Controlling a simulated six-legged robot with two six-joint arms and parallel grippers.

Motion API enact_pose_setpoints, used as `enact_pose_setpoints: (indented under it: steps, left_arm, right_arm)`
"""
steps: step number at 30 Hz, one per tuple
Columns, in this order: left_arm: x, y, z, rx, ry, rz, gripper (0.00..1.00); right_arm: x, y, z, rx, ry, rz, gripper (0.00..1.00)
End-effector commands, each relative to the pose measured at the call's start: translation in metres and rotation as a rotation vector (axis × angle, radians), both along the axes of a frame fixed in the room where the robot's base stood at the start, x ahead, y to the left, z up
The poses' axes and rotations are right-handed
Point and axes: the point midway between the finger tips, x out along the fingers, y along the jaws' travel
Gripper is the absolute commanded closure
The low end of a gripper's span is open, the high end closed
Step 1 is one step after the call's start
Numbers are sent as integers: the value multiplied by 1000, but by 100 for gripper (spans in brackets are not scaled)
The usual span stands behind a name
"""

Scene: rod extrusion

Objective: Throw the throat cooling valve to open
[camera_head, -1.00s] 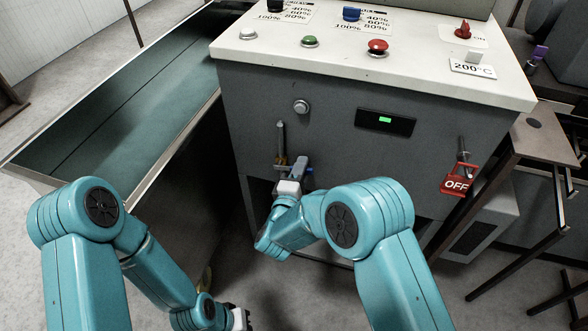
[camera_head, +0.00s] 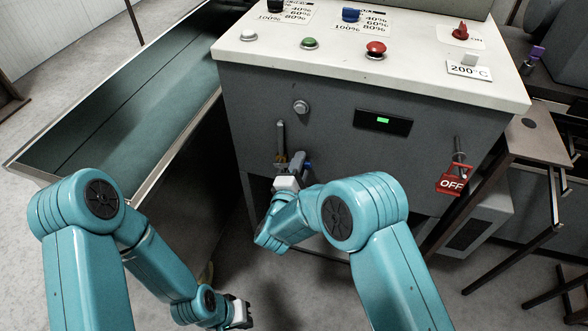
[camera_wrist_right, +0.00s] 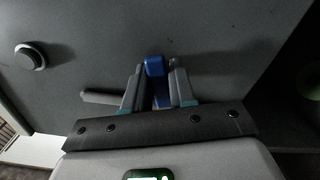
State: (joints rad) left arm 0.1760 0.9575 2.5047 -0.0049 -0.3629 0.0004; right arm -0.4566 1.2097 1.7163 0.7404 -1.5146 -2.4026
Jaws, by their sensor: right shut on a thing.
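The throat cooling valve shows as a grey pipe (camera_head: 281,139) on the machine's dark front, with a blue lever at its lower end. My right gripper (camera_head: 296,163) is at this lever, below the round silver knob. In the right wrist view the blue lever (camera_wrist_right: 156,72) stands between the two fingers of my right gripper (camera_wrist_right: 156,84), which is shut on it. The fingers hide part of the lever and the valve body. My left gripper (camera_head: 241,313) hangs low near the bottom edge, away from the valve. Its finger opening is unclear.
The silver knob (camera_head: 301,107) sits above the valve. A green-lit display (camera_head: 383,121) and a red OFF tag (camera_head: 451,183) are to the right. Buttons line the machine's white top (camera_head: 420,75). A conveyor trough (camera_head: 110,105) runs along the left.

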Motion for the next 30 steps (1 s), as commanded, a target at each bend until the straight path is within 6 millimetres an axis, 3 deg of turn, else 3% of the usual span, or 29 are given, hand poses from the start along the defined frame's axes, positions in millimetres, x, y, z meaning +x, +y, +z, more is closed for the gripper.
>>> enact_pose_setpoints:
  steps: [12, 25, 30]
  left_arm:
    - [0, 0, 19, 0, 0, 0, 100]
    - [0, 0, 20, 0, 0, 0, 100]
    - [0, 0, 30, 0, 0, 0, 100]
  right_arm:
    - [1, 2, 11, -125, 40, -4, 100]
    - [2, 3, 11, -166, 52, -4, 100]
    - [2, 6, 17, -222, 69, -4, 100]
